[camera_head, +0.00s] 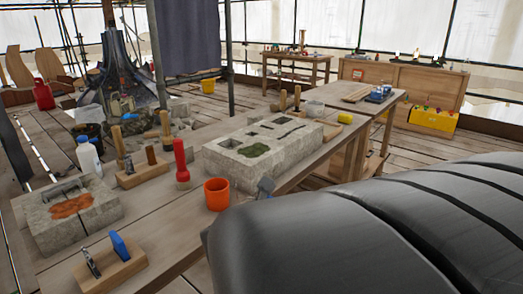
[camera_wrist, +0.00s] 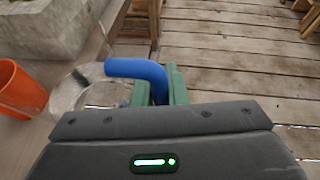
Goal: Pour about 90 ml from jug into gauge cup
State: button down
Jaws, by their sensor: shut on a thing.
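The jug (camera_wrist: 72,94) is clear and see-through with a thick blue handle (camera_wrist: 135,68), in the wrist view. My gripper (camera_wrist: 160,88) is shut on the handle between its green finger pads. The clear body lies left of the fingers, partly hidden by my gripper's dark housing; its liquid level cannot be made out. An orange cup (camera_wrist: 18,92) stands to the left of the jug. It also shows in the head view (camera_head: 217,194), upright near the bench's front edge. No marking shows whether it is the gauge cup. My arm hides much of the lower right there.
The wooden bench (camera_head: 165,235) holds a stone block with pockets (camera_head: 265,150), a red flashlight-like object (camera_head: 181,163), a tool rack (camera_head: 140,172) and a smaller stone block (camera_head: 65,215). Plank floor is open to the right in the wrist view.

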jog(key=w+a+r+n+g+h+p, duration=0.3)
jog(key=w+a+r+n+p, duration=0.1)
jog(key=p, duration=1.2)
jog(key=shift+a+r+n, duration=0.4)
jog(key=shift+r+n, duration=0.2)
jog(key=shift+r, duration=0.2)
jog(key=shift+h+p, duration=0.3)
jog(key=shift+w+a+r+n+p, duration=0.15)
jog(key=shift+r+n+p, duration=0.15)
jog(key=shift+r+p, duration=0.25)
jog(key=shift+w+a+r+n+h+p, duration=0.3)
jog(key=shift+r+n+p, duration=0.15)
jog(key=shift+p, duration=0.7)
jog(key=shift+w+a+r, duration=0.1)
jog(key=shift+w+a, duration=0.05)
jog(key=shift+a, duration=0.05)
jog(key=shift+w+a+r+n+g+h+p, duration=0.15)
jog(key=shift+a+r+n+g+h+p, duration=0.2)
jog(key=shift+p, duration=0.4)
jog(key=shift+w+a+r+n+g+h+p, duration=0.15)
jog(key=shift+r+p, duration=0.25)
jog(key=shift+p, duration=0.35)
